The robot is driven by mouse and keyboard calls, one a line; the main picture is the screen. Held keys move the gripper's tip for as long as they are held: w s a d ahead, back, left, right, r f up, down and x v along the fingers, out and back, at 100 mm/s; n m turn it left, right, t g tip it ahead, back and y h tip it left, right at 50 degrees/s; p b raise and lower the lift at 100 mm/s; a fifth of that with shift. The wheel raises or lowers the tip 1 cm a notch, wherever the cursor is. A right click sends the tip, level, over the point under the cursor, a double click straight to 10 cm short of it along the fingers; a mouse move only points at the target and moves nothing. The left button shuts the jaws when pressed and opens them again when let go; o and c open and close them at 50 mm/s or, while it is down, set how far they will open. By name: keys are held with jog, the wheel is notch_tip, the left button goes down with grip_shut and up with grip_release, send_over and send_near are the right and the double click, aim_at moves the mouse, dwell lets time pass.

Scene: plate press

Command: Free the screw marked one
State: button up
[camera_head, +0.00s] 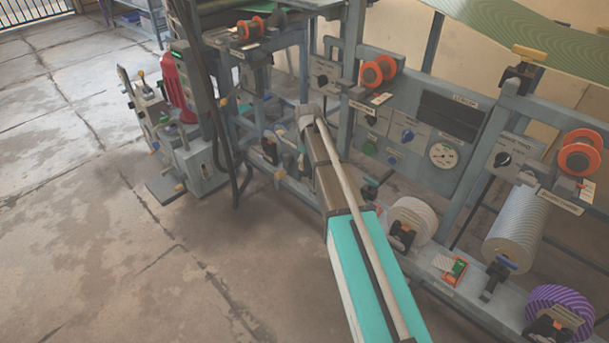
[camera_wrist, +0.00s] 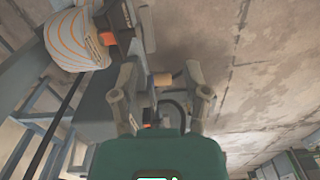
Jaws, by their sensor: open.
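My gripper (camera_wrist: 161,84) is open, its two fingers spread on either side of a short tan cylindrical knob (camera_wrist: 162,79) in the wrist view. The knob sticks out from the grey frame, and I see no finger touching it. I cannot read any mark on it, so I cannot tell whether it is the screw marked one.
A white roll with orange stripes (camera_wrist: 76,40) is close at upper left in the wrist view. In the head view, control panels (camera_head: 405,135), orange reels (camera_head: 579,158) and a purple roll (camera_head: 560,310) line the press. The concrete floor (camera_head: 90,240) at left is clear.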

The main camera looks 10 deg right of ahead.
jog(key=r+n, duration=0.1)
send_over(305, 178)
jog(key=shift+p, duration=0.3)
notch_tip(305, 178, down, 14)
jog(key=b, duration=1.4)
jog(key=shift+r, duration=0.15)
dwell(0.4)
grip_shut()
